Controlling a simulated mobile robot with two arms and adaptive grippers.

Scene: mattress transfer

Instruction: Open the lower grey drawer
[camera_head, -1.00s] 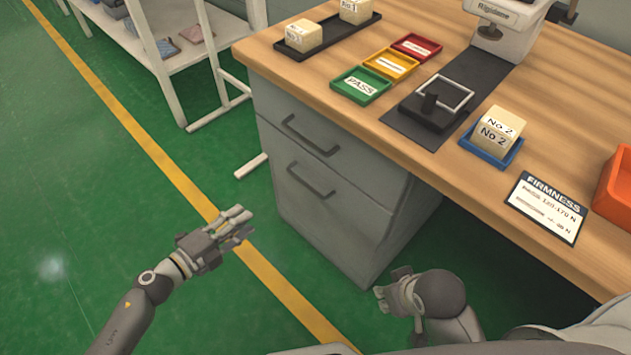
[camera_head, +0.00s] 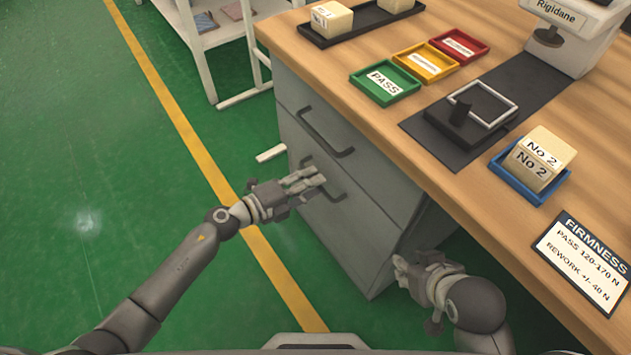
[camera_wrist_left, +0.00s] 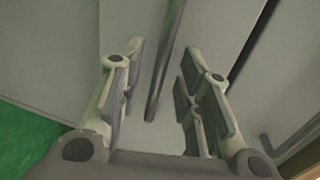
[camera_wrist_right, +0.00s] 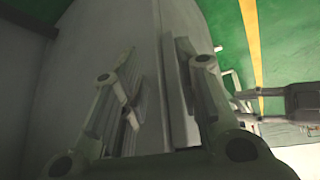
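The lower grey drawer (camera_head: 345,222) is in the cabinet under the wooden desk, and it looks shut. Its dark bar handle (camera_head: 338,192) is partly hidden behind my left gripper (camera_head: 312,180) in the head view. The left wrist view shows that gripper (camera_wrist_left: 160,95) open, with a handle bar (camera_wrist_left: 166,65) lying between its two fingers. I cannot tell whether the fingers touch the bar. My right gripper (camera_head: 405,268) is by the cabinet's right front corner. In the right wrist view its fingers (camera_wrist_right: 150,75) are apart with no object seen held between them.
The upper drawer (camera_head: 310,115) with its handle looks shut above. The desk top (camera_head: 440,170) overhangs the cabinet and carries trays, a No 2 block (camera_head: 540,160) and a sign (camera_head: 590,258). Green floor (camera_head: 100,160) lies open to the left.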

